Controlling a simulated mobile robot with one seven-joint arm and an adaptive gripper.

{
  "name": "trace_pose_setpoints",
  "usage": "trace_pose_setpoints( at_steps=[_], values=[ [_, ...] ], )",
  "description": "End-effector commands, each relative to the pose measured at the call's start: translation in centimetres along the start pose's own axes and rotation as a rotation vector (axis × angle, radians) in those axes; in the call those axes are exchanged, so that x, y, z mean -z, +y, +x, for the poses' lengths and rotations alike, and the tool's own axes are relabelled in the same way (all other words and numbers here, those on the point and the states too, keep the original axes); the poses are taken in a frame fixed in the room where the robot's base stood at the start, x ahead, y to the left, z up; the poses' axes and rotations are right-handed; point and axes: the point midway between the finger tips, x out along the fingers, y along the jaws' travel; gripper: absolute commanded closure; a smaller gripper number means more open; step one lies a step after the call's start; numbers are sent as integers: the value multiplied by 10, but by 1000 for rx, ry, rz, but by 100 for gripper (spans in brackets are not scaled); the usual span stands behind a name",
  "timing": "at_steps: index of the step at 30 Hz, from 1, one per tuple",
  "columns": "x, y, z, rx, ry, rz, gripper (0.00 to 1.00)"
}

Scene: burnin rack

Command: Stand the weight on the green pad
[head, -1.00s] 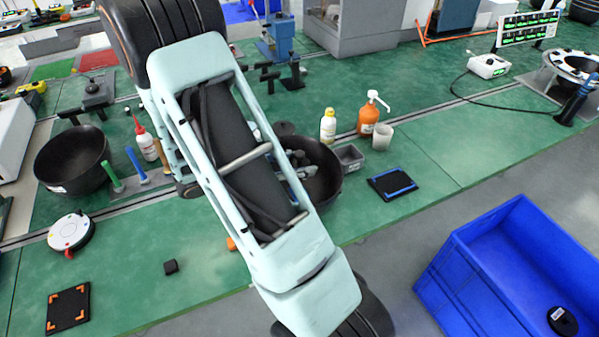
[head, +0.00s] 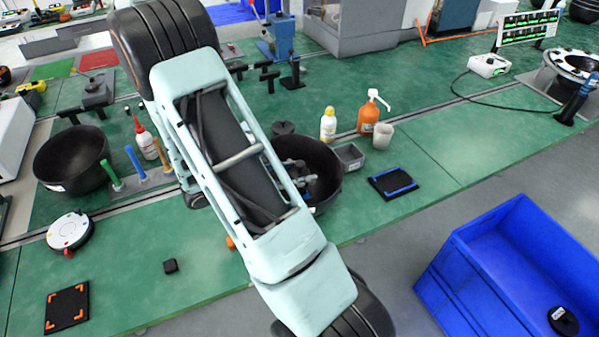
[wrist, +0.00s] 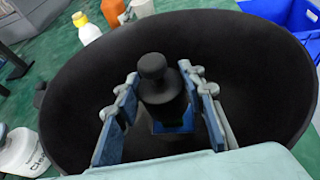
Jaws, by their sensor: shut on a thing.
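The weight (wrist: 153,80) is black with a round knob on top. In the wrist view it stands between the two fingers of my gripper (wrist: 160,115), which are shut on it. A blue patch shows low on or behind it. My gripper is inside a large black bowl (wrist: 85,85); in the head view the gripper (head: 299,178) is partly hidden by my arm, and the weight cannot be made out there. A flat green pad (head: 52,70) appears at the far left of the head view, beside a red one, well away from my gripper.
A grey bin (head: 349,157), a beaker (head: 383,136), an orange pump bottle (head: 368,118) and a yellow-capped bottle (head: 328,126) stand near the bowl. A blue-edged pad (head: 393,183) lies right. Another black bowl (head: 70,160) is left. A blue crate (head: 460,240) stands front right.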

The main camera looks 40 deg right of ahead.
Motion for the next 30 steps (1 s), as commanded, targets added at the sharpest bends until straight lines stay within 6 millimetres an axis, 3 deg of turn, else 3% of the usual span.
trace_pose_setpoints(
  at_steps=[9,10,14,26,30],
  values=[
    [5,0,4,2,-2,2,100],
    [7,-1,4,2,2,0,61],
    [7,-1,4,3,3,0,47],
    [2,-1,3,4,3,-1,46],
    [-5,0,-9,-2,3,0,46]
  ],
)
